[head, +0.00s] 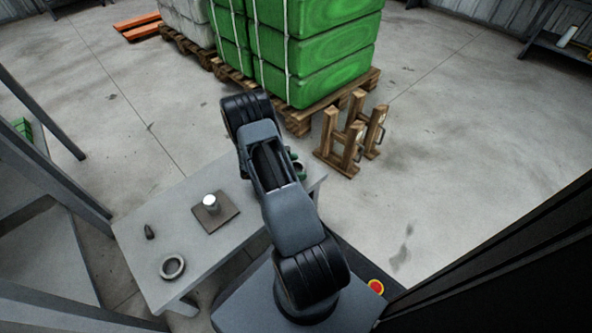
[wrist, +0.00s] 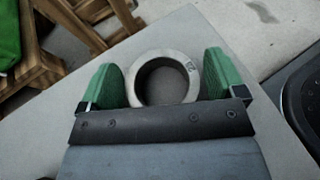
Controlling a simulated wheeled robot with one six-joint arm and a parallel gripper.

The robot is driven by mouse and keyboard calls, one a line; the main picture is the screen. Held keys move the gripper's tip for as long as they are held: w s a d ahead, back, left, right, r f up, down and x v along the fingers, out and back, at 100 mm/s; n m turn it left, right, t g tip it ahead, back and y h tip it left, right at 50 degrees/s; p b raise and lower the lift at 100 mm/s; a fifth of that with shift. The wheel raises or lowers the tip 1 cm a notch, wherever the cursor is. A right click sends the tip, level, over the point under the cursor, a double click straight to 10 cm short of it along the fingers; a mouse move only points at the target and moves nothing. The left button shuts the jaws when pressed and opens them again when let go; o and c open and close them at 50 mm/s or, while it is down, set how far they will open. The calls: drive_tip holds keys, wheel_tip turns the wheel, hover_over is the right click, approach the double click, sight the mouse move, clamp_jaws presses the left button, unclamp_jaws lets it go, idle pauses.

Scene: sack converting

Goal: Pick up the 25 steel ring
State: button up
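The fingers look open, and I see no clear contact. In the head view my gripper (head: 297,165) is at the table's right end, and my arm hides most of it and the ring. Another, larger-looking grey ring (head: 163,268) lies at the table's near left, away from my gripper.
On the grey table (head: 182,212) stand a brown square plate (head: 226,220) with a pale cylinder (head: 210,202) and a small dark pointed piece (head: 149,232). Wooden stands (head: 337,159) and a pallet of green sacks (head: 320,50) are beyond the table.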

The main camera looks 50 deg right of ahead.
drive_tip(key=c, duration=1)
drive_tip(key=shift+r, duration=0.1)
